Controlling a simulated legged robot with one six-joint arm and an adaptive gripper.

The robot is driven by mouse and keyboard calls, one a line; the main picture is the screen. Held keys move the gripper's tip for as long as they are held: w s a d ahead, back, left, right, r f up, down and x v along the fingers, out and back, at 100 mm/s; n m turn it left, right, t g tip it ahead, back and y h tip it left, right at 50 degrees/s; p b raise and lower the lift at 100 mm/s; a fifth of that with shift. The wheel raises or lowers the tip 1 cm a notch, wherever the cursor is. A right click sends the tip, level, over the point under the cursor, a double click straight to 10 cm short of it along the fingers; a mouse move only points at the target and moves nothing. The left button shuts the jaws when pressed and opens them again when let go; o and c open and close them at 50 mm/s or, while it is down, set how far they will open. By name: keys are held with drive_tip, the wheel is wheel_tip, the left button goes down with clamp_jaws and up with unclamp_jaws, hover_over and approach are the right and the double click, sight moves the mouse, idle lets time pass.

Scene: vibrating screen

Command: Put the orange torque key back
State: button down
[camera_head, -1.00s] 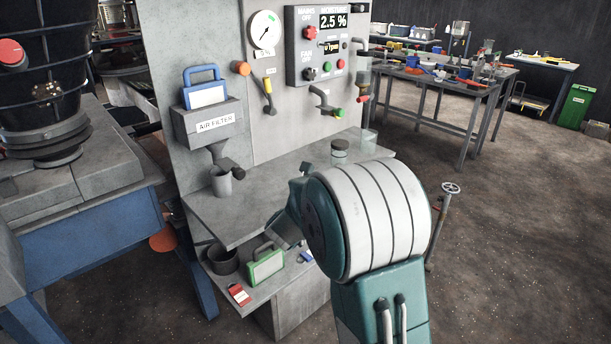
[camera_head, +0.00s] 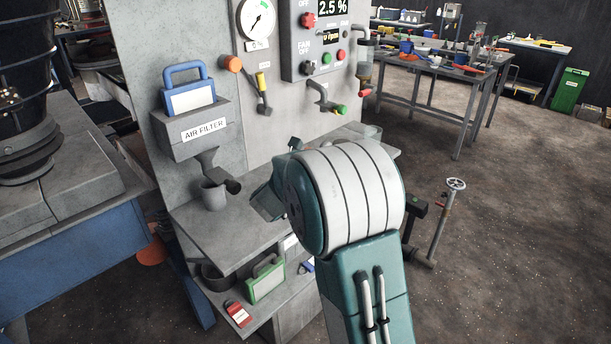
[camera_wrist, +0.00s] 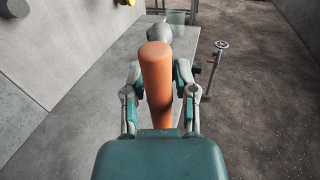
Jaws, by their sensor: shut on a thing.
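The orange torque key (camera_wrist: 157,85) shows in the wrist view as a thick orange cylinder, pointing away from the wrist. My gripper (camera_wrist: 158,73) is shut on it, with one finger on each side. A rounded grey thing (camera_wrist: 160,33) shows just past the key's far end; I cannot tell whether it belongs to the key. Below the key is the grey shelf (camera_wrist: 105,100). An orange round-ended part (camera_head: 232,64) sticks out from the grey panel, left of a yellow-handled lever (camera_head: 262,85).
The grey panel (camera_head: 185,60) carries a gauge (camera_head: 257,18), a control box (camera_head: 318,40) and an air filter holder (camera_head: 200,128). A grey cup (camera_head: 213,196) stands on the shelf's left. A green case (camera_head: 266,280) sits below. A valve wheel on a post (camera_head: 455,185) stands right of my arm.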

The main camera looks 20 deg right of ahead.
drive_tip(key=w+d+f, duration=0.1)
drive_tip(key=w+f, duration=0.1)
drive_tip(key=w, duration=0.1)
drive_tip(key=w+d+f, duration=0.1)
drive_tip(key=w+f, duration=0.2)
drive_tip(key=w+d+f, duration=0.1)
drive_tip(key=w+f, duration=0.1)
drive_tip(key=w, duration=0.2)
drive_tip(key=shift+f, duration=0.4)
drive_tip(key=shift+w+f, duration=0.3)
drive_tip(key=shift+f, duration=0.1)
drive_tip(key=shift+a+f, duration=0.1)
drive_tip(key=shift+f, duration=1.45)
drive_tip(key=shift+c, duration=2)
unclamp_jaws()
drive_tip(key=shift+f, duration=0.1)
